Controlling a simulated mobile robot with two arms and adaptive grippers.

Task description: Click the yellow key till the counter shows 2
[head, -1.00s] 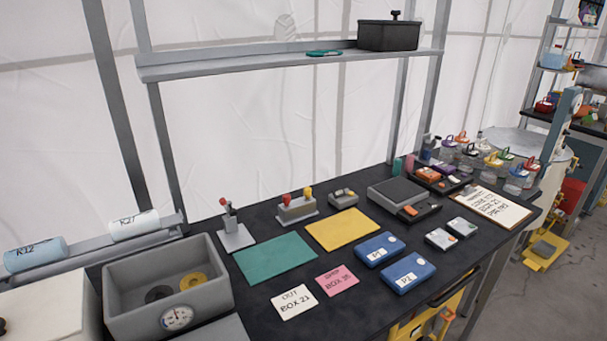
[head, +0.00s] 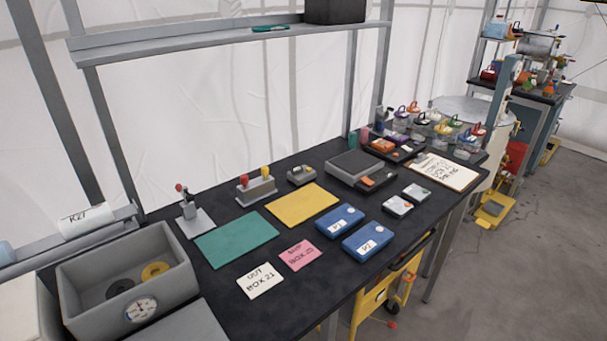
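A grey block (head: 257,191) stands on the black table behind the yellow mat. It carries a red knob (head: 241,182) at its left end and a yellow knob (head: 266,172) at its right end, which looks like the yellow key. A small grey device (head: 302,175) sits just right of it. I cannot tell whether it is the counter, and no digits are readable on either device. Neither of my grippers is in view.
A yellow mat (head: 302,204) and a green mat (head: 236,239) lie in front. A red-knobbed lever (head: 192,215) stands at left, near a grey bin (head: 85,300). Two blue boxes (head: 340,220), (head: 368,243), cards and a grey scale-like device (head: 355,168) occupy the table. A shelf (head: 210,42) runs above.

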